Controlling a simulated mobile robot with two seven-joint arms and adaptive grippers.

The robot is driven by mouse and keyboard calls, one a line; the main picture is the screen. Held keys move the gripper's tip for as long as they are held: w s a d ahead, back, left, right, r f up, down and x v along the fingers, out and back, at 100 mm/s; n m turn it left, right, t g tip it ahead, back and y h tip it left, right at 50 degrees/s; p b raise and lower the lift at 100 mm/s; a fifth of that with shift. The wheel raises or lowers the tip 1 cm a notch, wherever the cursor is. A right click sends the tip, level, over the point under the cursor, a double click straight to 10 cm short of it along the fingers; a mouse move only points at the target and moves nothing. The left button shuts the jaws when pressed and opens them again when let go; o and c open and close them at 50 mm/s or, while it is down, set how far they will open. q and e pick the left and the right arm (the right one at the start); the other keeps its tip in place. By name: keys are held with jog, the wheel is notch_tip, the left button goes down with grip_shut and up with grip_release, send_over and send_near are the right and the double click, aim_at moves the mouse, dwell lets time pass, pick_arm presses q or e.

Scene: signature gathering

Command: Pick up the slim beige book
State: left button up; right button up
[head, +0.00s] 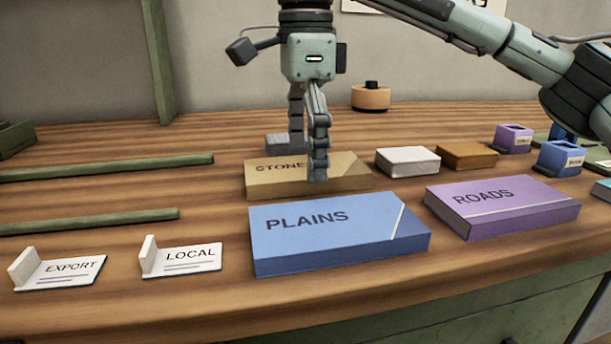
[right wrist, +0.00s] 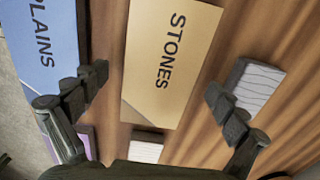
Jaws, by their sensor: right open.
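The slim beige book (head: 268,185), lettered STONES, lies flat on the wooden table just behind the blue PLAINS book (head: 340,232). My left gripper is not in view.
A pale block (right wrist: 258,87) lies close behind the book, near the far finger. A white block (head: 407,161), a brown block (head: 467,155) and the purple ROADS book (head: 503,205) lie to the right. Green rails (head: 100,170) and small cards (head: 181,258) lie left.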

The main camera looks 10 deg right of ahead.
jog(key=shift+f, duration=0.2)
jog(key=c, duration=1.4)
jog(key=shift+r, duration=0.1)
